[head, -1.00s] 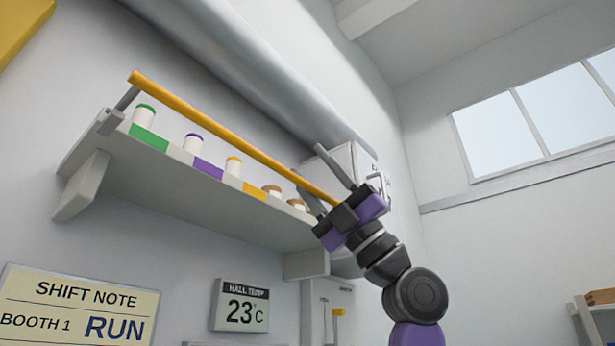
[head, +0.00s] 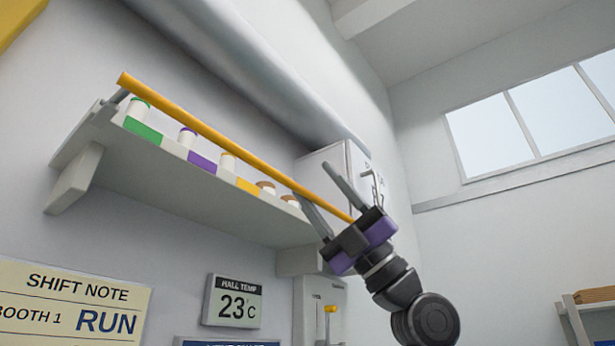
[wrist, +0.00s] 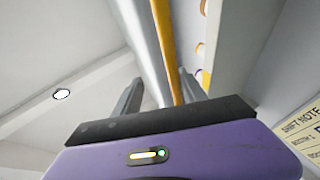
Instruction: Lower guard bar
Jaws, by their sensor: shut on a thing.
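The yellow guard bar (head: 220,138) runs slantwise along the front of a wall shelf (head: 180,195), just in front of the spool tops. A short grey arm (head: 118,96) joins its left end to the shelf. My gripper (head: 316,184) is at the bar's right end, with a finger on each side, shut on the bar. In the wrist view the bar (wrist: 165,45) runs between the two fingers (wrist: 160,92). The bar's right-end mount is hidden behind my gripper.
Spools with green (head: 138,108), purple (head: 187,138) and other colours stand on the shelf behind the bar. A large grey pipe (head: 240,70) runs above. A white box (head: 338,165) is on the wall behind my gripper. Open room lies to the right.

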